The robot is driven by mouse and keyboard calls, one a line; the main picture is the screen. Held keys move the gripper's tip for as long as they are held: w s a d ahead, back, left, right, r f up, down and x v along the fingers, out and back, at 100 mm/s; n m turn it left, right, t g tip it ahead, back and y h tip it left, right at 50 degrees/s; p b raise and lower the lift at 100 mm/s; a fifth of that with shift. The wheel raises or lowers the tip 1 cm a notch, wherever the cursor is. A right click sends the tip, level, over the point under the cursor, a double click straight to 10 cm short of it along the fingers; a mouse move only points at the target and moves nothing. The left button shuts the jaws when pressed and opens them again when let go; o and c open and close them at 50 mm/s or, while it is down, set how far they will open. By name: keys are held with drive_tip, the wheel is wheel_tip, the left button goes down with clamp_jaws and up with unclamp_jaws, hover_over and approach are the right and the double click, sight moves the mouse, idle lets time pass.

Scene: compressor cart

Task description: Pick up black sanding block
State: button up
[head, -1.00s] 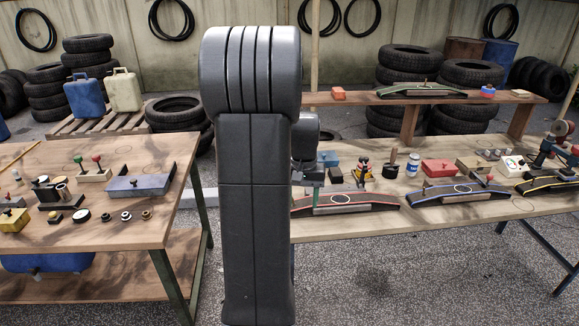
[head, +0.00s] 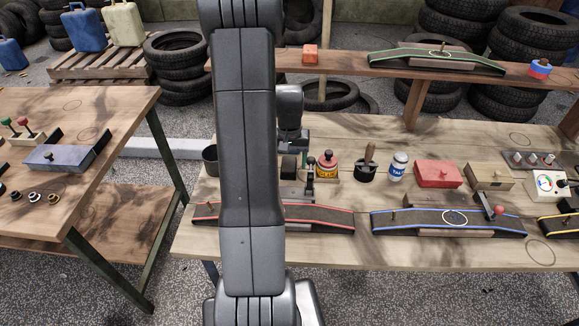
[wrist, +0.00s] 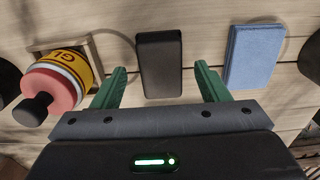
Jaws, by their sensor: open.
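The black sanding block (wrist: 160,63) lies flat on the wooden bench top in the wrist view, a dark oblong. In the head view it is a small dark block (head: 289,167) just right of my arm. My gripper (wrist: 160,69) has two green fingers spread wide, one on each side of the block's near part, with gaps on both sides. The jaws are open and hold nothing. In the head view my arm hides much of the area around the block and the fingertips cannot be made out clearly.
A blue block (wrist: 255,57) lies just right of the right finger in the wrist view. A glue bottle (wrist: 51,84) stands close to the left finger; it also shows in the head view (head: 327,166). A red-edged curved strip (head: 325,217) lies at the bench front.

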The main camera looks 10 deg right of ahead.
sight(289, 163)
drive_tip(key=shift+s+a+f, duration=0.1)
drive_tip(key=shift+f, duration=0.75)
drive_tip(key=shift+c, duration=0.2)
drive_tip(key=c, duration=1)
drive_tip(key=shift+c, duration=0.2)
drive_tip(key=shift+r, duration=0.1)
wheel_tip(289, 163, up, 10)
drive_tip(key=shift+f, duration=0.1)
